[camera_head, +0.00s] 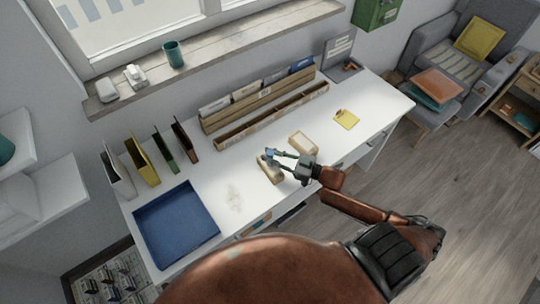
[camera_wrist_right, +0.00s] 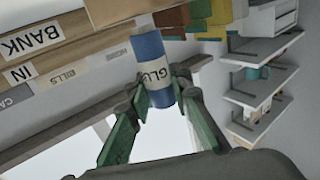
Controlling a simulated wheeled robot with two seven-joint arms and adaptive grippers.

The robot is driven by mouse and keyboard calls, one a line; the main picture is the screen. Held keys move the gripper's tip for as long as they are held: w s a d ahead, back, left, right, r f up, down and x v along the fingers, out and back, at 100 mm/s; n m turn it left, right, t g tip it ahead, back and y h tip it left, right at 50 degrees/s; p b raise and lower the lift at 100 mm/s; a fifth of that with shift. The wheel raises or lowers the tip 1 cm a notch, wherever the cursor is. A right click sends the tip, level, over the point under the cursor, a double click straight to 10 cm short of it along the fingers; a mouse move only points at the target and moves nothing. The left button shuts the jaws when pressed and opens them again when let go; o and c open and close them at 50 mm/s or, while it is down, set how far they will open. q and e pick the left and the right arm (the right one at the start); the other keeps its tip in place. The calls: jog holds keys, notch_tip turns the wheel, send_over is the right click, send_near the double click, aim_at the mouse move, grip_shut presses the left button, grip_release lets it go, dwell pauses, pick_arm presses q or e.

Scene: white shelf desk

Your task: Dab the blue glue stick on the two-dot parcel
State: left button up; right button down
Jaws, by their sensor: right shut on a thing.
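My right gripper (camera_head: 284,158) is shut on the blue glue stick (camera_head: 269,154), out over the desk. In the right wrist view the glue stick (camera_wrist_right: 153,68) is a blue cylinder with a white band lettered "GLU", between the green fingers (camera_wrist_right: 161,92). A tan parcel (camera_head: 269,171) lies just below the gripper in the head view, partly hidden by it. A second tan parcel (camera_head: 303,143) lies to its right. Dots cannot be made out on either, and I cannot tell whether the stick touches a parcel. My left gripper is out of view.
A blue tray (camera_head: 178,225) sits at the desk's left end, with upright folders (camera_head: 138,160) behind it. A wooden letter sorter (camera_head: 262,104) stands along the back. A yellow note pad (camera_head: 346,119) lies right of the parcels. The white desk (camera_head: 375,97) is clear toward the right.

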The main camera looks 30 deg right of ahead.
jog(key=shift+f+b, duration=0.3)
jog(key=shift+f, duration=0.25)
dwell(1.0)
notch_tip(320, 180, up, 7)
jog(key=p, duration=0.7)
jog(key=shift+r, duration=0.15)
dwell(0.4)
